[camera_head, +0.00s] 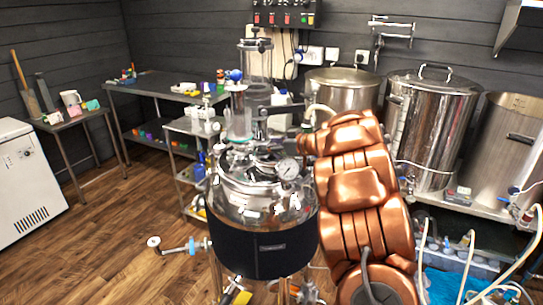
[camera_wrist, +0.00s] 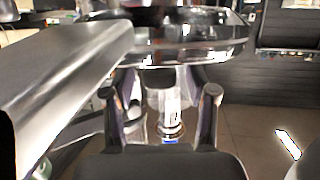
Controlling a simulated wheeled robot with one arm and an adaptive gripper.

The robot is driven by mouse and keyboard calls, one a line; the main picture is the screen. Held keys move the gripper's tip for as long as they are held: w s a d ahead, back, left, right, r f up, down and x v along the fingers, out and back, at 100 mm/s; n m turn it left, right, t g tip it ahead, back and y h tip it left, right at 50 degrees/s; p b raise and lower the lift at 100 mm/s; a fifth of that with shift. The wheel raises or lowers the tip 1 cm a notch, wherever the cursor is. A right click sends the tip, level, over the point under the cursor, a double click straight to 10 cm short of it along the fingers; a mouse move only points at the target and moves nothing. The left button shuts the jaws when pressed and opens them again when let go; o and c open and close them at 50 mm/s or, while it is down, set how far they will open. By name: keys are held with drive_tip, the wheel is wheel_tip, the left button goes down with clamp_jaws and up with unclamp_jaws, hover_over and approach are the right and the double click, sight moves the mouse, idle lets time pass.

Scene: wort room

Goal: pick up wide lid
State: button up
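Several pots and vessels have round tops, and I cannot tell for sure which is the wide lid. A wide steel lid (camera_head: 432,77) with a loop handle sits on the middle rear pot. Another lid (camera_head: 342,76) sits on the pot to its left. In the wrist view, my gripper (camera_wrist: 170,92) has its two fingers spread apart, with nothing clearly clamped between them. A wide shiny round rim (camera_wrist: 190,48) crosses just beyond the fingertips; contact cannot be told. In the head view the gripper is largely lost among the fittings left of my copper arm.
A steel vessel (camera_head: 262,185) with a gauge (camera_head: 288,169) and dark jacket (camera_head: 270,246) stands close beside my arm. A tall glass cylinder (camera_head: 257,62) rises behind it. An open pot (camera_head: 506,145) stands at right. Wooden floor at left is clear.

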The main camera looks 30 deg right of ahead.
clamp_jaws()
idle(0.5)
